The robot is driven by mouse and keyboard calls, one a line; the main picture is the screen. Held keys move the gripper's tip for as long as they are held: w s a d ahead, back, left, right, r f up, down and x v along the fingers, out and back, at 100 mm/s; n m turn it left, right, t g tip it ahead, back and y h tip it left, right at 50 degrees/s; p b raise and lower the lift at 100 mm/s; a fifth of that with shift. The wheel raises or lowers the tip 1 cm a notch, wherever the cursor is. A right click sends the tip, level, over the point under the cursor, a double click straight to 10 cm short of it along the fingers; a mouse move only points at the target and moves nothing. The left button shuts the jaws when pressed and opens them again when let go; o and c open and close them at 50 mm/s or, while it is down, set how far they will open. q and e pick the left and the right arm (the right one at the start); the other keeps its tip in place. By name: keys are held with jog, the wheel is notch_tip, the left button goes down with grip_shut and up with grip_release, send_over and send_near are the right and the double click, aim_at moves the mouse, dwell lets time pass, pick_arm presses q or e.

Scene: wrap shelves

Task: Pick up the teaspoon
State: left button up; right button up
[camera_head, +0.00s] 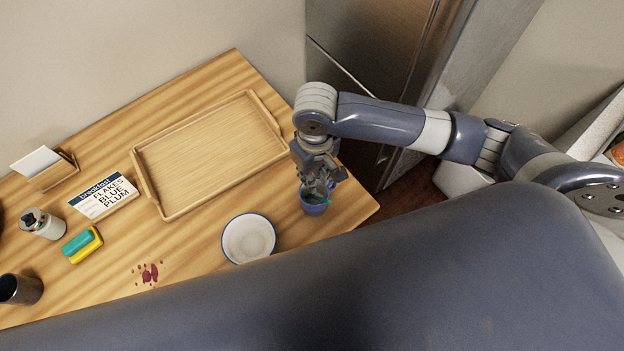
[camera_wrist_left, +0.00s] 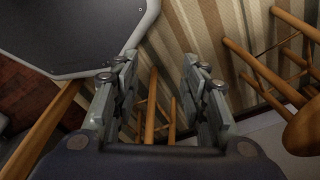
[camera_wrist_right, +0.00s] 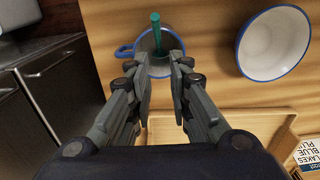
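The teaspoon (camera_wrist_right: 155,33) has a teal handle and stands in a blue-rimmed mug (camera_wrist_right: 127,50); its lower end is hidden in the mug. In the head view the mug (camera_head: 314,209) sits near the table's right corner, partly covered by my right gripper (camera_head: 318,183). In the right wrist view the right gripper (camera_wrist_right: 161,68) is open and empty, with its fingertips overlapping the mug's near side and the handle beyond the gap between them. My left gripper (camera_wrist_left: 152,75) is open and empty, away from the table.
A white blue-rimmed bowl (camera_head: 249,239) stands left of the mug. A wooden tray (camera_head: 141,184), a menu card (camera_head: 103,197), a sponge (camera_head: 81,246) and a dark cup (camera_head: 20,289) are on the table. A red stain (camera_head: 150,273) marks it. Wooden furniture legs (camera_wrist_left: 265,68) show near my left gripper.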

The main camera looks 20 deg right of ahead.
aim_at(316, 196)
jog(key=f, duration=0.2)
jog(key=shift+s+f, duration=0.25)
jog(key=shift+f, duration=0.05)
jog(key=shift+s+f+p, duration=0.2)
jog(key=shift+f+p, duration=0.1)
jog(key=shift+f, duration=0.75)
jog(key=shift+w+f, duration=0.1)
jog(key=shift+f, duration=0.25)
jog(key=f, duration=0.1)
jog(key=s+f, duration=0.1)
jog(key=f+p, duration=0.1)
jog(key=shift+s+d+f, duration=0.2)
jog(key=shift+s+f, duration=0.2)
jog(key=shift+f, duration=0.15)
jog(key=shift+w+f, duration=0.6)
jog(key=shift+w, duration=0.25)
jog(key=shift+w+f, duration=0.1)
jog(key=shift+w, duration=0.4)
jog(key=shift+s+d, duration=0.1)
jog(key=shift+s, duration=0.1)
jog(key=shift+s+r, duration=0.15)
jog(key=shift+r, duration=0.1)
pick_arm(q)
jog(key=s+r, duration=0.2)
jog(key=s, duration=0.1)
jog(key=shift+s+r+p, duration=0.1)
jog(key=shift+s+p, duration=0.1)
jog(key=shift+p, duration=0.15)
pick_arm(e)
jog(key=shift+f, duration=0.15)
